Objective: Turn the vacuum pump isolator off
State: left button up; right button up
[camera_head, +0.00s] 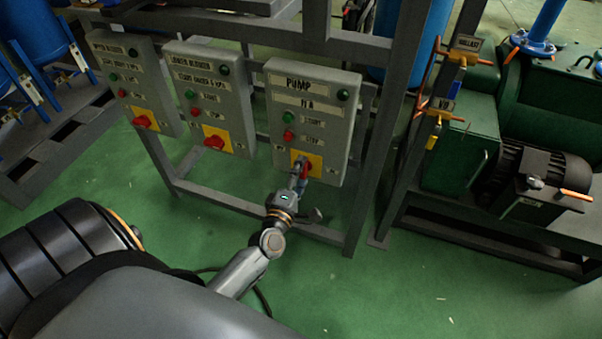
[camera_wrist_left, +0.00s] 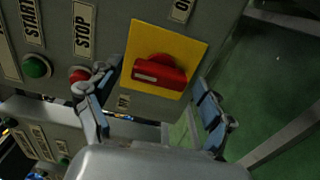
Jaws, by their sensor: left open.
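The pump isolator is a red rotary handle (camera_wrist_left: 160,72) on a yellow square plate (camera_wrist_left: 143,45), low on the grey PUMP panel (camera_head: 312,82). In the head view the yellow plate (camera_head: 315,158) shows, with the red handle partly covered by my gripper. My left gripper (camera_head: 303,172) is at the handle. In the left wrist view its open fingers (camera_wrist_left: 157,84) stand either side of the handle, with visible gaps. The handle lies nearly level in that picture, slightly tilted. Whether a finger touches it, I cannot tell. My right gripper is not in view.
Two similar panels, with red handles (camera_head: 214,142) and (camera_head: 143,121), hang to the left on the same grey frame. A green start button (camera_wrist_left: 36,67) and red stop button (camera_wrist_left: 79,75) sit close to my left finger. A frame post (camera_head: 372,165) stands to the right.

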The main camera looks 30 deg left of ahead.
pick_arm(q)
jog(key=v, duration=1.2)
jog(key=shift+f, duration=0.1)
jog(key=s+d+f+m+g+h, duration=0.35)
jog(key=d+f+m, duration=0.25)
jog(key=f+m, duration=0.3)
jog(key=s+d+f+m+g+h, duration=0.25)
jog(key=d+f+m+g, duration=0.35)
jog(key=f, duration=0.5)
jog(key=s+a+f+m+g+y, duration=0.25)
jog(key=s+f+m+g, duration=0.35)
jog(key=s+f+m, duration=0.4)
jog(key=s+a+r+p, duration=0.1)
jog(key=s+p, duration=0.6)
jog(key=s, duration=0.1)
jog(key=s+a+r+n+p, duration=0.1)
jog(key=s+a+p, duration=0.1)
jog(key=s+p, duration=0.6)
jog(key=shift+s+a+r+n+g+h, duration=0.15)
jog(key=shift+s+a+n+g+h, duration=0.15)
jog(key=shift+g+h, duration=0.15)
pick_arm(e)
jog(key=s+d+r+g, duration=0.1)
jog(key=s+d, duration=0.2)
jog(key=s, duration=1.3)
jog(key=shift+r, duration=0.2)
